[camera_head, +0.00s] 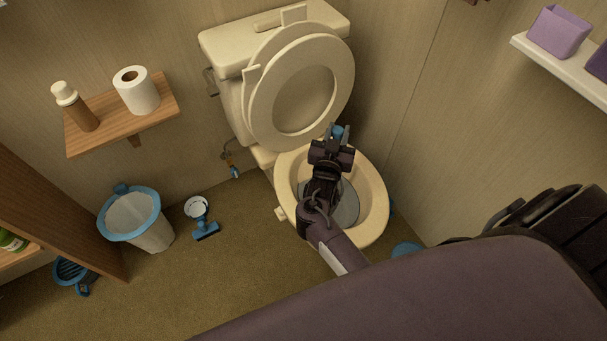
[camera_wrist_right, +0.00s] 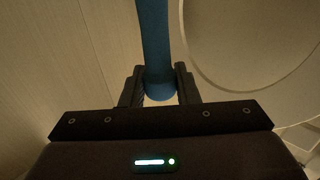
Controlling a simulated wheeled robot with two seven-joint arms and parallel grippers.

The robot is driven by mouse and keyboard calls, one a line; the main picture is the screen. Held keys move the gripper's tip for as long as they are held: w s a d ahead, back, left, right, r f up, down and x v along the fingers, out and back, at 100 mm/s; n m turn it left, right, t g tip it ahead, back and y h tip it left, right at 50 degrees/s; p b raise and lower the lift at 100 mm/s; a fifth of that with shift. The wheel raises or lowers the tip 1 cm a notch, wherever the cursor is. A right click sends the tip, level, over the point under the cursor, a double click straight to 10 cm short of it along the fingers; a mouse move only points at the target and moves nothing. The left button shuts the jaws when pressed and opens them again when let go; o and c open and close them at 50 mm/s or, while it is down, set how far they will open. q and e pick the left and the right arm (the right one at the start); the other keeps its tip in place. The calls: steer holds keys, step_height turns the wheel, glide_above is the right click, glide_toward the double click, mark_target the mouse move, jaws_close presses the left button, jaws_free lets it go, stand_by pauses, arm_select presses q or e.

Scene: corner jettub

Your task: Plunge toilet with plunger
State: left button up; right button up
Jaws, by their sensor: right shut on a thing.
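The cream toilet (camera_head: 379,188) stands against the back wall with its lid and seat raised. My right gripper (camera_head: 335,140) is over the toilet bowl, at its back part, in the head view. It is shut on a blue handle, the plunger (camera_head: 338,131), of which only a small blue piece shows there. In the right wrist view, the blue plunger handle (camera_wrist_right: 154,45) stands between the two fingers of my right gripper (camera_wrist_right: 160,84). The plunger's cup is hidden, so I cannot tell whether it touches the bowl. My left gripper is not in view.
A blue-rimmed bin (camera_head: 150,232) and a blue-and-white brush or holder (camera_head: 203,220) stand on the floor left of the toilet. A wooden shelf (camera_head: 155,107) holds a paper roll (camera_head: 136,92) and a bottle (camera_head: 75,107). A white shelf (camera_head: 565,68) juts out at right. Floor in front is open.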

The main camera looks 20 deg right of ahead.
steer(key=shift+s+f, duration=0.1)
steer(key=shift+f, duration=0.25)
stand_by(0.6)
steer(key=shift+r, duration=0.1)
steer(key=shift+r+p, duration=0.3)
steer(key=shift+r, duration=0.45)
stand_by(0.6)
stand_by(1.2)
